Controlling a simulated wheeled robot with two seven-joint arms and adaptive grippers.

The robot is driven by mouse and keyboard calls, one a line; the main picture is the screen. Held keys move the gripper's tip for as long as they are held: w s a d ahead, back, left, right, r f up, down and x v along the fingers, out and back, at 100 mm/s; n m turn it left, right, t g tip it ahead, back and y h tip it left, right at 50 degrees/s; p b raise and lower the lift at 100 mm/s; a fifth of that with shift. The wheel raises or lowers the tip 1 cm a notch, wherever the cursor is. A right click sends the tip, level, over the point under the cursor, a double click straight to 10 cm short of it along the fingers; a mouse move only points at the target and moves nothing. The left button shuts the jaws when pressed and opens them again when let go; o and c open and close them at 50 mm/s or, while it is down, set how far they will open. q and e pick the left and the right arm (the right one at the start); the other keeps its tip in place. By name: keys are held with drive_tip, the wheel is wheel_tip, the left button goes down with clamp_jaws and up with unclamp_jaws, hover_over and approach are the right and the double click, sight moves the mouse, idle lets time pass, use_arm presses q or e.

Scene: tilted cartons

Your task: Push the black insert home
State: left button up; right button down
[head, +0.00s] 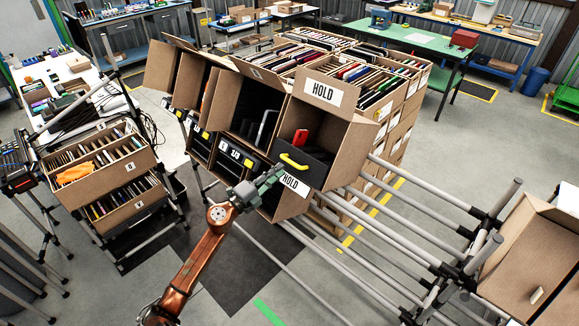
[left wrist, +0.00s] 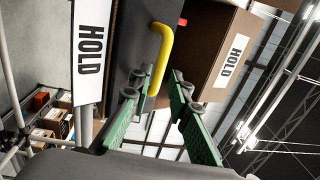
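The black insert (head: 318,170) sits in the open front of a tilted carton marked HOLD (head: 345,135), with a yellow handle (head: 293,163) on its face. In the left wrist view, the insert's dark face (left wrist: 127,35) stands beside a white HOLD label, and the yellow handle (left wrist: 161,55) appears between my finger lines. My left gripper (head: 276,173) is just left of and below the handle. Its green fingers are apart (left wrist: 157,80) and look empty; I cannot tell whether they touch the handle. How deep the insert sits is unclear. My right gripper is not in view.
A red item (head: 300,137) shows inside the carton above the insert. Open cartons (head: 252,105) stand to its left, filled ones behind. Grey rails (head: 400,240) run right towards another open carton (head: 530,255). A cart with filled boxes (head: 105,170) is left; floor in front is mostly clear.

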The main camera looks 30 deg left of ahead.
sight(290, 162)
use_arm(q)
drive_tip(key=w, duration=0.2)
drive_tip(key=w+d, duration=0.1)
drive_tip(key=w, duration=0.3)
drive_tip(key=shift+w+d+r, duration=0.15)
drive_tip(key=shift+w+r, duration=0.15)
drive_tip(key=shift+c, duration=0.4)
clamp_jaws()
